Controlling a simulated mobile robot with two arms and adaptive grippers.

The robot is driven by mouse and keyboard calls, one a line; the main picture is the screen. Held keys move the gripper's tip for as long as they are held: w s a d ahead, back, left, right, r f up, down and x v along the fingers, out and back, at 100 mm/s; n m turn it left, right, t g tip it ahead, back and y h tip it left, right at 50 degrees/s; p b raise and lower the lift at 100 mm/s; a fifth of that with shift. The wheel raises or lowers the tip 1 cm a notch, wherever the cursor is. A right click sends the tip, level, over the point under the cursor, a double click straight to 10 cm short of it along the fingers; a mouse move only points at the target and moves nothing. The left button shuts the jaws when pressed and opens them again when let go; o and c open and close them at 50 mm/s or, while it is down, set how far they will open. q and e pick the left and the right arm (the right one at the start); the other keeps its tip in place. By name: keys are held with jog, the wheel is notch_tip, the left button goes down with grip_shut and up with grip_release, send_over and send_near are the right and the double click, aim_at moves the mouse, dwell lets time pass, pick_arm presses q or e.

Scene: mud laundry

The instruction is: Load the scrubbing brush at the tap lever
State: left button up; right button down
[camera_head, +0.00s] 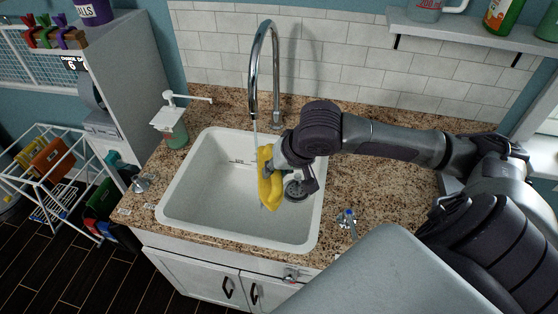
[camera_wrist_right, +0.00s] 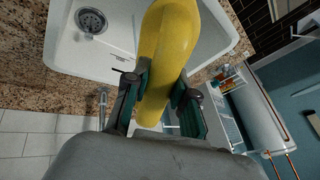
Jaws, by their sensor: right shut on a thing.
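A yellow scrubbing brush (camera_head: 269,188) is held over the white sink basin; its bristles cannot be made out. My right gripper (camera_head: 279,165) is shut on it. In the right wrist view the fingers (camera_wrist_right: 160,98) sit on both sides of its yellow body (camera_wrist_right: 168,45). A chrome tap (camera_head: 265,62) arches above, and a thin stream of water (camera_head: 254,133) runs from its spout towards the brush. A blue-marked tap lever (camera_head: 349,220) stands on the counter right of the sink. A similar metal handle (camera_head: 142,183) is at the left. My left gripper is out of view.
The sink (camera_head: 205,205) has a drain, also in the wrist view (camera_wrist_right: 91,21). A soap dispenser (camera_head: 172,128) stands at its back left on the granite counter (camera_head: 362,200). A wall shelf (camera_head: 470,28) with bottles hangs at the right. A wire rack (camera_head: 62,180) stands at the left.

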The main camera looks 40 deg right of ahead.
aim_at(267, 151)
jog(key=w+b, duration=0.1)
jog(key=w, duration=0.1)
jog(key=w+d+f, duration=0.1)
jog(key=w+d+b, duration=0.1)
jog(key=w, duration=0.1)
jog(key=shift+w+f+b, duration=0.15)
jog(key=shift+w+b, duration=0.15)
jog(key=shift+w+d+p, duration=0.3)
jog(key=shift+w+p, duration=0.3)
jog(key=shift+w, duration=0.15)
jog(key=shift+w+d+f+p, duration=0.15)
jog(key=shift+w+d+p, duration=0.1)
jog(key=shift+w, duration=0.35)
jog(key=shift+w+d+f+p, duration=0.15)
jog(key=shift+w+d+p, duration=0.05)
jog(key=shift+w, duration=0.4)
jog(key=shift+s, duration=0.15)
jog(key=shift+s+a+p, duration=0.25)
jog(key=shift+s+p, duration=0.1)
jog(key=shift+s, duration=0.25)
jog(key=shift+s+a+p, duration=0.2)
jog(key=shift+s+p, duration=0.15)
jog(key=shift+s, duration=0.25)
jog(key=shift+s+a+p, duration=0.3)
jog(key=shift+s, duration=0.55)
jog(key=shift+s+a+p, duration=0.35)
jog(key=shift+s, duration=0.45)
jog(key=shift+s+a+p, duration=0.3)
jog(key=shift+s, duration=0.55)
